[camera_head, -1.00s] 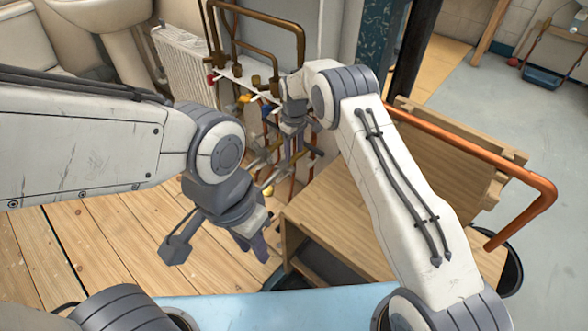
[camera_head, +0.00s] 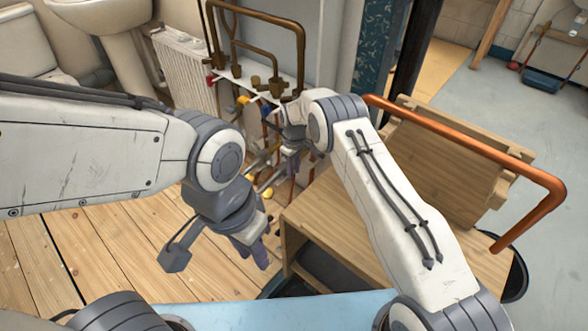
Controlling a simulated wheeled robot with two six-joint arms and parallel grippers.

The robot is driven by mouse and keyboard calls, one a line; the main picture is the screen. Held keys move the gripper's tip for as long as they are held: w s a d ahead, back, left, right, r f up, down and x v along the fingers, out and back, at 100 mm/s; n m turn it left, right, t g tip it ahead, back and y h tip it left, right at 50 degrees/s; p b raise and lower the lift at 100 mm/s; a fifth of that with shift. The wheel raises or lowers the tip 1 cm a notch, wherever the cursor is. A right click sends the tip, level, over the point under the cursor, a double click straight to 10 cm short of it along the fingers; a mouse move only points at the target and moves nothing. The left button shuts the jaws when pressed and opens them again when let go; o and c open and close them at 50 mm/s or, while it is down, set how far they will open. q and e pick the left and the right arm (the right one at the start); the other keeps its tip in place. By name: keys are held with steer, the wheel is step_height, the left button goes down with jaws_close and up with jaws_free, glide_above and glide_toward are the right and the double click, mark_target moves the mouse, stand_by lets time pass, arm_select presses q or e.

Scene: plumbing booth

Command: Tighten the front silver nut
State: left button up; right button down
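The copper and brass pipework (camera_head: 262,55) stands against the wall at the upper middle. Silver-grey fittings (camera_head: 262,160) show low on it, between my two arms. I cannot make out the front silver nut; it is too small or hidden by my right wrist. My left gripper (camera_head: 253,253) hangs nearer to me, left of the wooden bench, apart from the pipes. Its finger gap is unclear.
A wooden bench (camera_head: 335,225) lies under and beside my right arm. A thick copper pipe (camera_head: 465,145) crosses above it and bends down at the right. A white radiator (camera_head: 185,70) stands left of the pipework. Open plank floor (camera_head: 120,250) lies at the left.

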steer(key=shift+s+d+t+y+p, duration=0.2)
steer(key=shift+t+y+p, duration=0.25)
steer(key=shift+p, duration=0.6)
steer(key=shift+s+f+y, duration=0.1)
steer(key=shift+f+y, duration=0.15)
steer(key=shift+f, duration=0.1)
steer(key=shift+f+t+y, duration=0.3)
steer(key=shift+f+t, duration=0.05)
steer(key=shift+t, duration=0.2)
steer(key=c, duration=0.7)
jaws_free()
steer(key=shift+d, duration=0.1)
steer(key=shift+r, duration=0.15)
steer(key=p+v, duration=0.2)
steer(key=v, duration=0.8)
steer(key=shift+s+p, duration=0.1)
steer(key=shift+p, duration=0.25)
